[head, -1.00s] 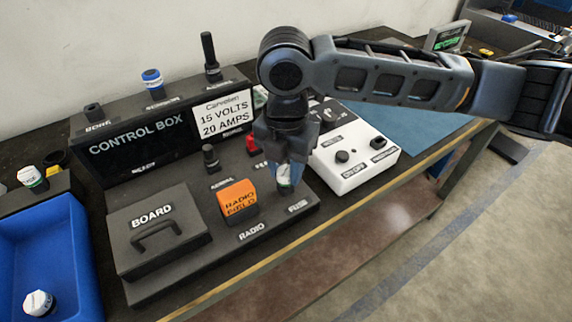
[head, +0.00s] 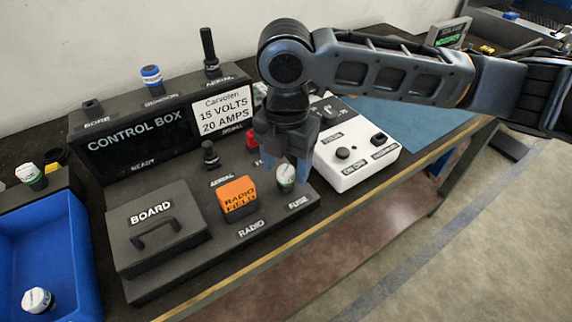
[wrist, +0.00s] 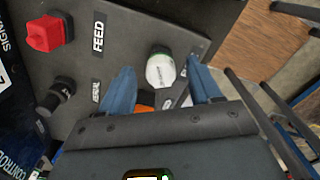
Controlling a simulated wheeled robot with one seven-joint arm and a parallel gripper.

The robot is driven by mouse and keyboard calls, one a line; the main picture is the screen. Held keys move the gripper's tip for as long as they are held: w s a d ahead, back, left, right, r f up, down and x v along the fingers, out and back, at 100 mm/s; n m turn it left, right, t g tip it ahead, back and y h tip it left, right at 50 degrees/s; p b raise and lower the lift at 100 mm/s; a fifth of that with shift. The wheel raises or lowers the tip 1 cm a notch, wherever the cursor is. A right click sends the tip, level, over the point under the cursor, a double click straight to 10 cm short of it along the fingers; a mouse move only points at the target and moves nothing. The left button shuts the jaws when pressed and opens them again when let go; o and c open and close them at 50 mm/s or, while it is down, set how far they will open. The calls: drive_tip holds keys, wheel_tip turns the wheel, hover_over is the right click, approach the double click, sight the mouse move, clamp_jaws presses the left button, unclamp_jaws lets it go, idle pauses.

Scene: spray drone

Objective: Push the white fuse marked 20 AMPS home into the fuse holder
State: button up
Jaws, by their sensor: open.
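The white fuse (head: 286,174) with a green band stands upright at the spot labelled FUSE, at the right end of the black control box base (head: 270,222). Its marking is too small to read. My gripper (head: 287,170) is right over the fuse with its blue fingers pointing down. In the wrist view the fuse (wrist: 160,70) shows just beyond and between the two open fingertips (wrist: 166,78), apart from both. The holder under the fuse is hidden, so I cannot tell how deep it sits.
An orange radio block (head: 238,196) and the BOARD lid (head: 157,228) stand to the left. A white switch box (head: 350,160) is close on the right. A blue tray (head: 60,250) at the far left holds another white-topped fuse (head: 38,300).

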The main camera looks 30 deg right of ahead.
sight(286, 169)
wheel_tip(286, 169, up, 7)
drive_tip(key=shift+f, duration=0.1)
idle(0.8)
